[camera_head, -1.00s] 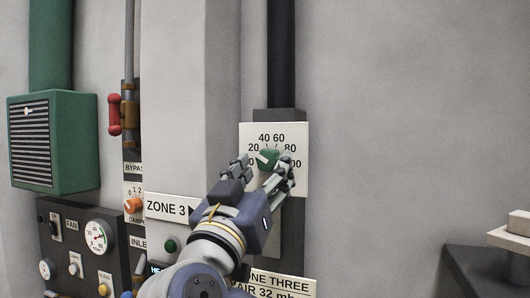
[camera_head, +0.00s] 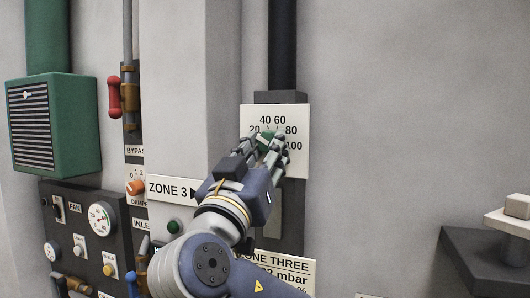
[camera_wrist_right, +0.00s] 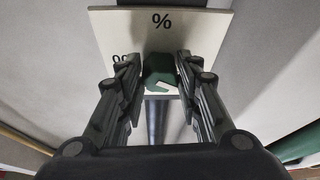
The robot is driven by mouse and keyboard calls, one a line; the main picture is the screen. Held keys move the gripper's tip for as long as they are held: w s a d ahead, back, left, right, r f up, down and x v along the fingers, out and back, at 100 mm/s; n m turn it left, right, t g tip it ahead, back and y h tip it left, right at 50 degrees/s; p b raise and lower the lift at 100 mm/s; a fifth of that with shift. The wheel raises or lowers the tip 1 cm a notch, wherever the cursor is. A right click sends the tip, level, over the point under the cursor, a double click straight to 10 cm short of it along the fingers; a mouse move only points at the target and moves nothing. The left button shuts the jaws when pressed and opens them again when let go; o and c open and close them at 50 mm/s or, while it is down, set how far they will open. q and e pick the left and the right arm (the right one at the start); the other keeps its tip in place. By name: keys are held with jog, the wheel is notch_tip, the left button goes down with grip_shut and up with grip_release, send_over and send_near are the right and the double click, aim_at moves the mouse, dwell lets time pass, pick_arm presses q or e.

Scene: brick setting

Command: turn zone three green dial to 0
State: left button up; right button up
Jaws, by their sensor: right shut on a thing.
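The green dial (camera_head: 265,141) sits on a white percent scale plate (camera_head: 297,117) marked with figures from 20 to 100 in view. The zero mark is hidden behind my fingers. My right gripper (camera_head: 263,148) has its two fingers on either side of the dial and is shut on it. In the right wrist view the dial (camera_wrist_right: 160,76) lies between the fingertips, with a percent sign above it. The dial's pointer setting cannot be read now. My left gripper is not in view.
A "ZONE 3" sign (camera_head: 168,189) points right to the plate. A "ZONE THREE" label (camera_head: 285,262) is below. A control panel (camera_head: 85,240) with a gauge, an orange knob (camera_head: 136,188) and a red handle (camera_head: 114,97) lie left. A ledge (camera_head: 485,262) stands right.

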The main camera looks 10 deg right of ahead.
jog(key=shift+s+f+n+t+y+b, duration=0.1)
jog(key=shift+f+n+t+y+b, duration=0.15)
jog(key=shift+n+b, duration=0.55)
jog(key=shift+f+n+t+y+b, duration=0.15)
jog(key=shift+n+y+b, duration=0.2)
jog(key=shift+b, duration=0.85)
jog(key=shift+d+r+n+y+b, duration=0.15)
jog(key=shift+n+y+b, duration=0.25)
jog(key=shift+n+b, duration=0.4)
jog(key=shift+s+d+r+n+y+b, duration=0.15)
jog(key=shift+n+y, duration=0.4)
jog(key=shift+n, duration=0.6)
jog(key=shift+w+a+r+n+y+b, duration=0.15)
jog(key=shift+n+y, duration=0.35)
jog(key=shift+n, duration=0.65)
jog(key=shift+s+d+r+n+y+b, duration=0.15)
jog(key=shift+n+y, duration=0.4)
jog(key=shift+n, duration=0.6)
jog(key=o, duration=1)
jog(key=shift+o, duration=0.2)
jog(key=shift+s, duration=0.1)
